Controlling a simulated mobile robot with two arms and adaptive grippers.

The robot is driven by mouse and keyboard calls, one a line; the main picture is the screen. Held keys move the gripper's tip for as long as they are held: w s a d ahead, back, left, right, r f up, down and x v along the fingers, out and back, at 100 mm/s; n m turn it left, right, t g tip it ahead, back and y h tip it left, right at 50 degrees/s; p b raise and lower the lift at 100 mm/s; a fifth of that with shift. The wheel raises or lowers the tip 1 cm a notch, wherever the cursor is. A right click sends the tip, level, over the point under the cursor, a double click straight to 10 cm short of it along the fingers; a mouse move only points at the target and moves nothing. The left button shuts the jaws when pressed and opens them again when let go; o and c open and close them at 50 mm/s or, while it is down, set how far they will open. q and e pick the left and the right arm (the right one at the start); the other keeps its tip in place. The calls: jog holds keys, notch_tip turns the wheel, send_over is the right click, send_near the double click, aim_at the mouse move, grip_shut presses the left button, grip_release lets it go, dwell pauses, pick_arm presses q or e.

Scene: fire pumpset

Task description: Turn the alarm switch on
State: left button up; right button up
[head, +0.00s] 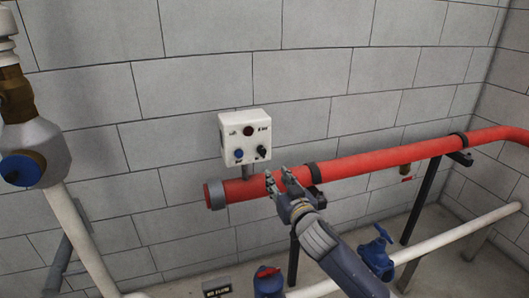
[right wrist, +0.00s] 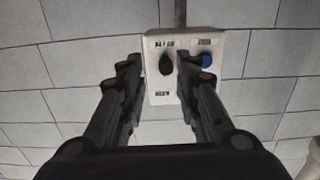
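A white alarm box (head: 245,119) is mounted on the grey block wall in the head view. It carries a dark red round lamp (head: 248,131), a blue knob (head: 239,153) and a black switch knob (head: 262,151). In the right wrist view the box (right wrist: 158,95) appears upside down, with the black switch (right wrist: 166,64) between my fingers in the picture and the blue knob (right wrist: 206,61) beside them. My right gripper (head: 279,178) is open and empty, just below and right of the box, apart from the switch. My left gripper is not in view.
A thick red pipe (head: 375,162) runs along the wall under the box, close to my right gripper. Blue valves (head: 376,255) and a white pipe (head: 455,234) lie lower right. A blue and brass fitting (head: 25,150) stands at the left edge.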

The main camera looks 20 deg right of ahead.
aim_at(263, 153)
jog(key=w+r, duration=0.1)
jog(key=w, duration=0.2)
jog(key=w+p, duration=0.1)
jog(key=w, duration=0.2)
jog(key=w+a+r, duration=0.1)
jog(key=w, duration=0.2)
jog(key=shift+r, duration=0.35)
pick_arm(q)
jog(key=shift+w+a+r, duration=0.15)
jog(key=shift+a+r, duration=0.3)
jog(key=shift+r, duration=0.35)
pick_arm(e)
jog(key=shift+w, duration=0.85)
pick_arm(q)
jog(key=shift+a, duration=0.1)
pick_arm(e)
grip_shut()
